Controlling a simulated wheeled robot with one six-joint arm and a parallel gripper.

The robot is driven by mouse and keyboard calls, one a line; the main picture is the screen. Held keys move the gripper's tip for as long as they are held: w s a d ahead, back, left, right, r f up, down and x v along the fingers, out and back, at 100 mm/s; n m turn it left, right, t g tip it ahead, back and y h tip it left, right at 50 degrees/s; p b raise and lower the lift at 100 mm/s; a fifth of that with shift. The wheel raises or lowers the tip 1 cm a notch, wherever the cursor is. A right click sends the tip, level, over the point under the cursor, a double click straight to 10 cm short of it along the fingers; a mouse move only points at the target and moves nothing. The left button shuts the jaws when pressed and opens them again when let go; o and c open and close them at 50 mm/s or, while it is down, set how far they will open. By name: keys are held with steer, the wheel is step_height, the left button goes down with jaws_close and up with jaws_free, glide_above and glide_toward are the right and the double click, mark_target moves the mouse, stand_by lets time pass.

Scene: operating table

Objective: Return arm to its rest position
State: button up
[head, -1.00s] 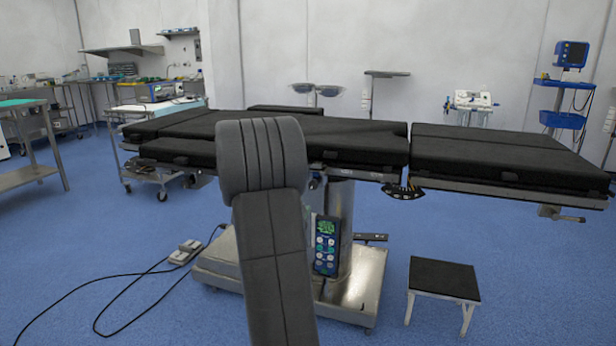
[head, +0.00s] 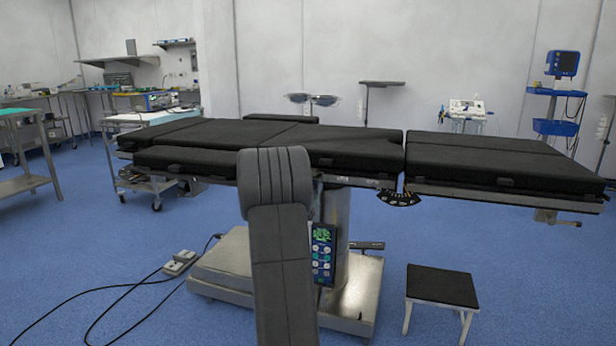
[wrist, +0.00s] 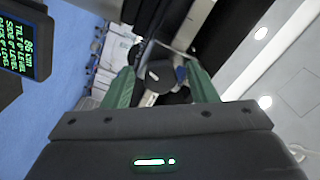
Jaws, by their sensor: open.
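My gripper (wrist: 161,76) shows in the wrist view with its two green fingers spread apart. Nothing is clearly held between them; a dark rounded thing (wrist: 161,73) shows beyond the fingertips, and I cannot tell what it is. In the head view a dark segmented arm link (head: 280,235), which looks like mine, stands bent in front of the operating table (head: 480,165). The gripper itself is hidden in the head view.
The hand control (head: 323,254) with a green display hangs at the table's column; a lit display (wrist: 25,45) shows in the wrist view's upper left. A black-topped step stool (head: 442,287) stands at right. A foot pedal (head: 179,263) with cables lies left.

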steer(key=p+v, duration=0.2)
steer(key=v, duration=1.2)
steer(key=w+d+n+p, duration=0.4)
steer(key=w+n+p, duration=0.6)
steer(key=n, duration=1)
steer(key=x, duration=0.3)
steer(key=shift+w+a, duration=0.2)
steer(key=shift+a, duration=0.05)
steer(key=shift+r, duration=0.1)
